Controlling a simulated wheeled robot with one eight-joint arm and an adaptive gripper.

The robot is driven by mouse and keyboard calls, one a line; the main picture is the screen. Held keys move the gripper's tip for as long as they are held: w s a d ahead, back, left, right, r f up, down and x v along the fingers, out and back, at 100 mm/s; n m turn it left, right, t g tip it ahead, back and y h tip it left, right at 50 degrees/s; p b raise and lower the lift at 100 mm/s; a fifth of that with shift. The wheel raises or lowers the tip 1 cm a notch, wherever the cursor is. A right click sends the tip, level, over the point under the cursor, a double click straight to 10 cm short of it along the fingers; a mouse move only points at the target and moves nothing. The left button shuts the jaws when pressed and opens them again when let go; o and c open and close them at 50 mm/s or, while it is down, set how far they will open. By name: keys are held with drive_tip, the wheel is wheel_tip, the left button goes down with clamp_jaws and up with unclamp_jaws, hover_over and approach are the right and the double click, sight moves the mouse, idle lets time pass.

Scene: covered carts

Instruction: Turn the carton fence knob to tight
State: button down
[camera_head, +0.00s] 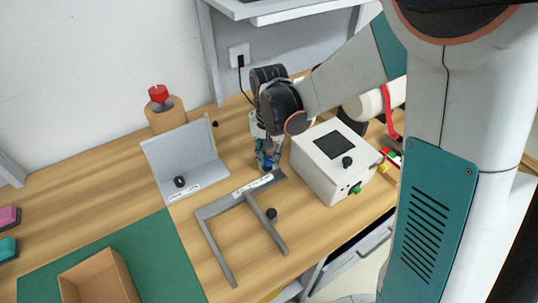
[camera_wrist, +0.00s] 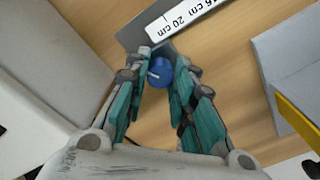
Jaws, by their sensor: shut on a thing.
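The carton fence (camera_head: 214,247) is a grey metal frame on the wooden bench, with a white scale strip (camera_head: 253,187) along its back bar. The strip shows "16 cm" and "20 cm" in the wrist view (camera_wrist: 184,18). A round blue knob (camera_wrist: 160,72) with a white pointer line is at the end of the bar. My gripper (camera_head: 267,164) points down there, and its teal-padded fingers (camera_wrist: 162,68) are shut on the blue knob from both sides. The fingers mostly hide the knob in the head view.
A white box with a dark screen (camera_head: 322,144) stands close right of my gripper. A grey angled bracket (camera_head: 185,153) with a black knob is to the left, a tape roll (camera_head: 167,117) behind it. An open carton (camera_head: 98,280) sits on a green mat (camera_head: 150,240) in front.

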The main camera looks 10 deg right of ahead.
sight(269, 158)
drive_tip(key=shift+m, duration=0.9)
drive_tip(key=c, duration=1.3)
unclamp_jaws()
drive_tip(key=shift+c, duration=0.2)
drive_tip(key=shift+r, duration=0.1)
wheel_tip(269, 158, up, 12)
